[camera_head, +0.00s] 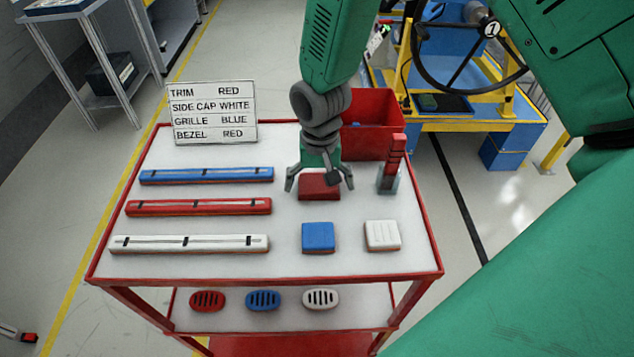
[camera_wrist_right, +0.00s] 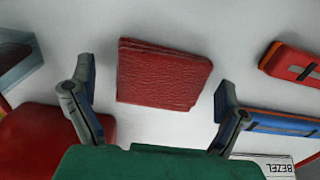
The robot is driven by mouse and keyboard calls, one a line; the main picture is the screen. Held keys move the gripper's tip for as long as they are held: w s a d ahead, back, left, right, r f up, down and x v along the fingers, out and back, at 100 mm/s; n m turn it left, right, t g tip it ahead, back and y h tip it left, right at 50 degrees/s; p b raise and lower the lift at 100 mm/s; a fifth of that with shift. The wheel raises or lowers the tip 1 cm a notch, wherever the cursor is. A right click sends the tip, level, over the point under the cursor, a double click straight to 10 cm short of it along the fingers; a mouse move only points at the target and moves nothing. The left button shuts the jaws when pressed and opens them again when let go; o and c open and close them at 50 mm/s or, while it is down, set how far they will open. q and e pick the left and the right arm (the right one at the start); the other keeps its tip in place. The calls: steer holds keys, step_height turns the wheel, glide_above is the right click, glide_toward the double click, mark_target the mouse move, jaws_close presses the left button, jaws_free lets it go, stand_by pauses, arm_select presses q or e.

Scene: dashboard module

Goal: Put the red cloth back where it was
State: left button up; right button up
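The red cloth (camera_head: 320,187) lies folded in a flat square on the white top of the cart, behind the blue cap. In the right wrist view the cloth (camera_wrist_right: 163,76) shows its creased face and layered edge between my fingers. My right gripper (camera_head: 320,182) points down over it with the fingers spread wide. In the wrist view my right gripper (camera_wrist_right: 153,88) is open, one finger to each side of the cloth, with white surface showing between each finger and the cloth. My left gripper is in neither view.
On the cart (camera_head: 200,272), blue, red and white trim bars lie left; a blue cap (camera_head: 318,236) and white cap (camera_head: 382,235) lie in front. A red bin (camera_head: 375,125), red item in a grey holder (camera_head: 391,165) and label sign (camera_head: 212,112) stand behind. Several grilles occupy the lower shelf.

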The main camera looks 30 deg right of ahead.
mark_target(320, 184)
steer(key=shift+d+r, duration=0.25)
steer(key=shift+r, duration=0.05)
step_height(320, 184, up, 12)
steer(key=shift+f, duration=0.25)
steer(key=shift+a, duration=0.1)
stand_by(0.3)
